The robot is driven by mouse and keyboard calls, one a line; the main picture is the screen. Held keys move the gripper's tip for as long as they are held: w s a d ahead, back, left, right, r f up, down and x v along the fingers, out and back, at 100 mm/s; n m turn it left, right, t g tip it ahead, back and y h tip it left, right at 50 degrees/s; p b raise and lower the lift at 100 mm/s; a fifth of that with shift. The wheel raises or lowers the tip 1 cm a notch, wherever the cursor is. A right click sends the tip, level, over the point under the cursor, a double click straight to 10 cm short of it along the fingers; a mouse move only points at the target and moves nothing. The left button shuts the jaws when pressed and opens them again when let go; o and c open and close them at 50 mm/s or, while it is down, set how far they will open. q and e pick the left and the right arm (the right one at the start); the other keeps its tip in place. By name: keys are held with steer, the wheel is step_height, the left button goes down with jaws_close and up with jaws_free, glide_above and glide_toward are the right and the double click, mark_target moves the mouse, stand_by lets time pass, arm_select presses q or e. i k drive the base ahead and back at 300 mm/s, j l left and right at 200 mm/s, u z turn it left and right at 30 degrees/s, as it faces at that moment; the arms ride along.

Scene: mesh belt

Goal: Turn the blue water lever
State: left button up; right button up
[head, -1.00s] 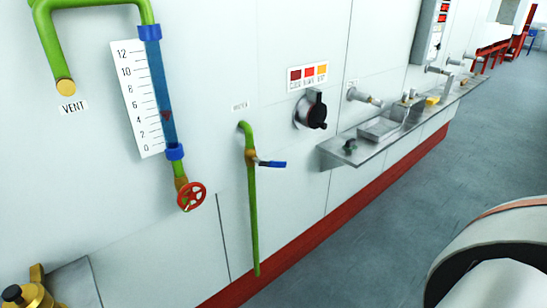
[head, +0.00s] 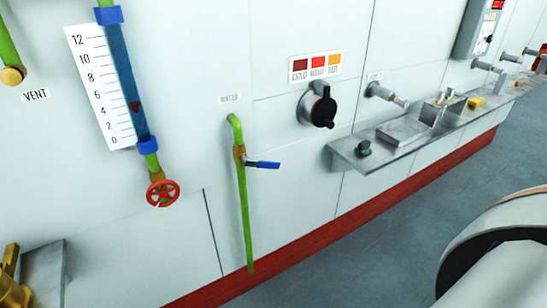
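The blue water lever (head: 264,165) sticks out to the right from a brass valve (head: 239,155) on a green pipe (head: 244,215). The lever lies about level, across the upright pipe. A small label reading WATER (head: 230,99) is on the white wall above the pipe. Neither of my grippers shows in the head view. A white rounded part, likely of my own arm, fills the lower right corner.
A red handwheel (head: 163,193) sits under the blue gauge tube (head: 126,85) at left. A black rotary knob (head: 322,106) is right of the lever. A metal shelf (head: 400,143) juts from the wall. Open floor (head: 375,235) lies at lower right.

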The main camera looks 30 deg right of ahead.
mark_target(260, 163)
steer(key=k+l+u, duration=0.1)
steer(key=l, duration=1.85)
